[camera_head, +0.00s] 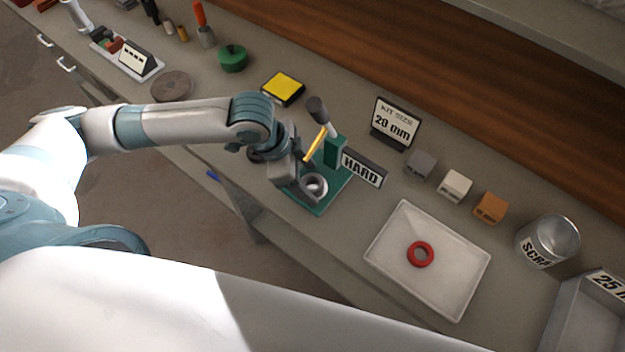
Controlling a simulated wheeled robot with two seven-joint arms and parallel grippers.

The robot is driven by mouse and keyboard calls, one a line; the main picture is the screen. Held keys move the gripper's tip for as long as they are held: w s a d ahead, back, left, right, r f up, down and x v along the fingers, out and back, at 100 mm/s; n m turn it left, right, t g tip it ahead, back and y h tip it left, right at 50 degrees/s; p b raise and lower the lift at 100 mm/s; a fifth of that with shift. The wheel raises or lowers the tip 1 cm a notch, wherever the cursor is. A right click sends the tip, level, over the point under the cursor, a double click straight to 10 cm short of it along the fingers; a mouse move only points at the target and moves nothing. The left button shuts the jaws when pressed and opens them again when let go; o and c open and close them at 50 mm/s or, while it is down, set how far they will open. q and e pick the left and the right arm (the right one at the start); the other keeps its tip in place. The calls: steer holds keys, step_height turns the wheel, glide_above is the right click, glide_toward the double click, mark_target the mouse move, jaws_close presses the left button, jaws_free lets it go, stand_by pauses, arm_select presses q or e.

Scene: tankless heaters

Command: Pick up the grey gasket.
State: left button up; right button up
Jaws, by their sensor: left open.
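A grey ring (315,184), which looks like the grey gasket, sits at the front of a green stand (322,207) marked "HARD". I cannot tell whether it is loose or part of the stand. My left gripper (301,181) is open, right at the stand and close beside the ring. The gripper and wrist hide part of the stand. A dark-knobbed lever and a yellow bar (315,143) rise behind the gripper. My right gripper is not in view.
A white tray (455,246) holds a red ring (420,254). Grey, white and orange blocks (490,208), a "20 mm" sign (394,124) and a scrap can (547,241) stand to the right. A yellow pad (283,88) and green pot (232,59) lie behind my arm.

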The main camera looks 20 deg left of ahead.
arm_select(q)
steer(key=shift+f, duration=0.15)
steer(key=shift+c, duration=0.2)
steer(key=c, duration=1.2)
